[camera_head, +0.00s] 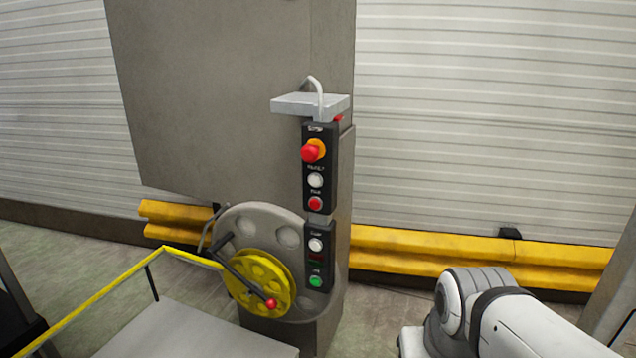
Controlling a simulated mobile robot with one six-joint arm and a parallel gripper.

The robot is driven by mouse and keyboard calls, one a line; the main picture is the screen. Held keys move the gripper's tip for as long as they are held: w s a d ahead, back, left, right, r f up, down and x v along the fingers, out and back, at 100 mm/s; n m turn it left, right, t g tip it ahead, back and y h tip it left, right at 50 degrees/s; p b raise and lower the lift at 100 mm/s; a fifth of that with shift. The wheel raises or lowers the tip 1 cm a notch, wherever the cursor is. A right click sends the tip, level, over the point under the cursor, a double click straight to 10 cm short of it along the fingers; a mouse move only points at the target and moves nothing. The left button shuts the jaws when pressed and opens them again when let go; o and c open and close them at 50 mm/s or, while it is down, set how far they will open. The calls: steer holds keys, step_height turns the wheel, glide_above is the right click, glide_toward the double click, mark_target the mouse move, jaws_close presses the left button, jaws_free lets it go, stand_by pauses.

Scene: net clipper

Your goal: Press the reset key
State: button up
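A black control panel (333,158) is mounted on the narrow front of a grey machine column. From the top it carries a red mushroom button (311,151) on a yellow collar, a white button (316,180) and a red button (315,204). A second black panel (327,261) below it holds another white button (316,245), a dark red strip and a green button (316,281). White links of my arm show at the lower right, apart from the panels; my gripper is out of view.
A grey shelf (291,103) with a bent light rod juts out above the panels. A grey wheel (240,219) with a yellow hub (259,265) and crank stands left of the lower panel. A yellow rail (104,300) and yellow wall barrier (450,258) flank the machine.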

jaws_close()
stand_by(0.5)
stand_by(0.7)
